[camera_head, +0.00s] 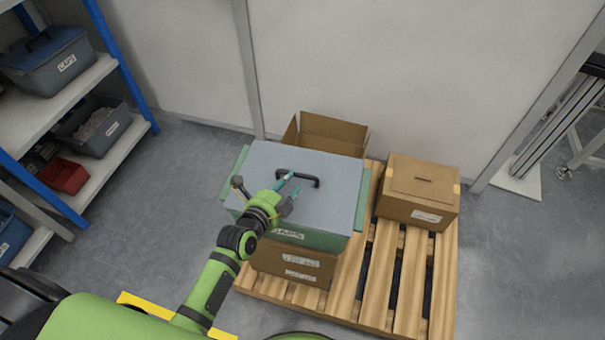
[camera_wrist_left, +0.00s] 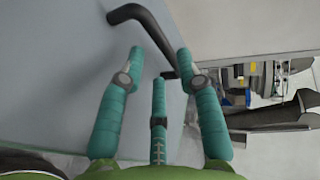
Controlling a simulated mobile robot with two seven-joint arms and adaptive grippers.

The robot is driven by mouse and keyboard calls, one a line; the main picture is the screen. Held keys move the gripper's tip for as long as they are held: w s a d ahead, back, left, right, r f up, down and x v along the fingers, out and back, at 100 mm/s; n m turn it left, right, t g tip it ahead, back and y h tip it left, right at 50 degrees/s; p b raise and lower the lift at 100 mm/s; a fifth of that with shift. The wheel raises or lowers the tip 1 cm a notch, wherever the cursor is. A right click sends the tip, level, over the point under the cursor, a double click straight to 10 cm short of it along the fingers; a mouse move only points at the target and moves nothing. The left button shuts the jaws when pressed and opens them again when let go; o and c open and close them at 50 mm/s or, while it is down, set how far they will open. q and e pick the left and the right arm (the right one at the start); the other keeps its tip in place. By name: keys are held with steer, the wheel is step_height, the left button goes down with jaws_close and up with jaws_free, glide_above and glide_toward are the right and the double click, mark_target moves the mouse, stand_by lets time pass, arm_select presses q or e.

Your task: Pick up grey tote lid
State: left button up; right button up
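The grey tote lid (camera_head: 330,208) lies flat on a green tote (camera_head: 323,241) with a label on its front. A black bar handle (camera_head: 304,175) stands on top of the lid. My left gripper (camera_head: 289,187) reaches over the lid, its teal fingertips just short of the handle. In the left wrist view, the lid (camera_wrist_left: 50,60) fills the left side. The handle (camera_wrist_left: 150,25) lies just beyond the spread fingers of the gripper (camera_wrist_left: 160,62), with nothing between them. Whether any fingertip touches the handle I cannot tell. My right gripper is not in view.
The tote rests on a cardboard box (camera_head: 292,266) on a wooden pallet (camera_head: 408,290). An open carton (camera_head: 330,130) stands behind and a closed carton (camera_head: 417,192) to the right. Shelves (camera_head: 88,78) with bins stand at left, and a wall behind.

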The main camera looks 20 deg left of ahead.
mark_target(296, 175)
arm_select(q)
steer(key=shift+w+d+f, duration=0.1)
steer(key=shift+w, duration=0.25)
steer(key=x, duration=0.4)
steer(key=shift+d, duration=0.2)
steer(key=shift+w+f, duration=0.15)
steer(key=shift+w, duration=0.1)
steer(key=shift+c, duration=0.8)
jaws_close()
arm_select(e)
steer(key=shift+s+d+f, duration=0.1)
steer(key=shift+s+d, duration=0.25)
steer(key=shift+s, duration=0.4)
